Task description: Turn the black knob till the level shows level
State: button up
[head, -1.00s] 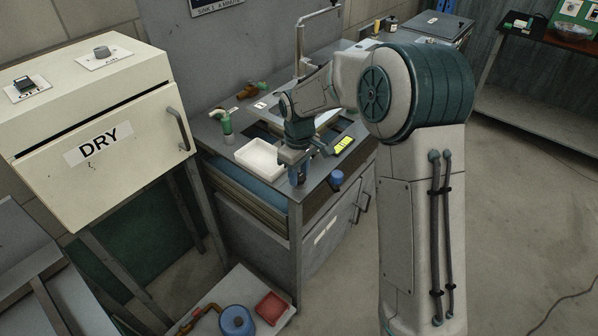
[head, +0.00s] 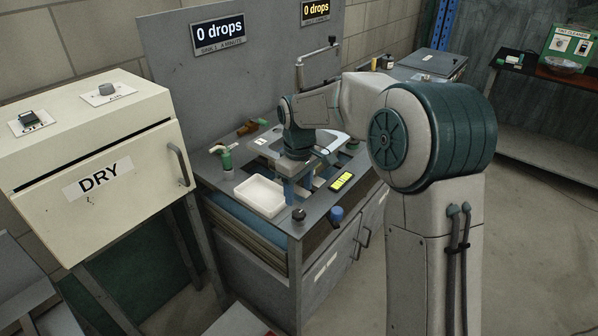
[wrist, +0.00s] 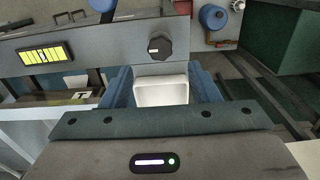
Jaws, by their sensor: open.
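The black knob (head: 299,214) stands on the front corner of the grey sink bench, and in the wrist view (wrist: 159,45) it has a small white mark on its left. The level is a yellow display (head: 342,181) with dark marks, right of the knob; it also shows in the wrist view (wrist: 45,56), its exact reading too small to tell. My gripper (head: 299,196) is open above the bench, behind the knob and apart from it. In the wrist view its two blue fingers (wrist: 162,80) stand apart, with the white tray seen between them.
The white tray (head: 261,196) lies on the bench left of my gripper. A blue knob (head: 337,214) sits on the bench's front side. A green tap (head: 226,159) stands behind the tray. The cream DRY cabinet (head: 105,165) is at left. Open floor lies at right.

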notch_tip(320, 180, up, 6)
jog(key=shift+r, duration=0.15)
dwell(0.3)
jog(key=s+d+f+m+t, duration=0.1)
jog(key=s+d+m, duration=0.4)
jog(key=s, duration=0.8)
jog(key=s+d+m+t, duration=0.2)
jog(key=s+d+m, duration=0.3)
jog(key=s+d, duration=0.5)
jog(key=s, duration=0.2)
jog(key=shift+s+d+f+m, duration=0.3)
jog(key=shift+s+f, duration=0.1)
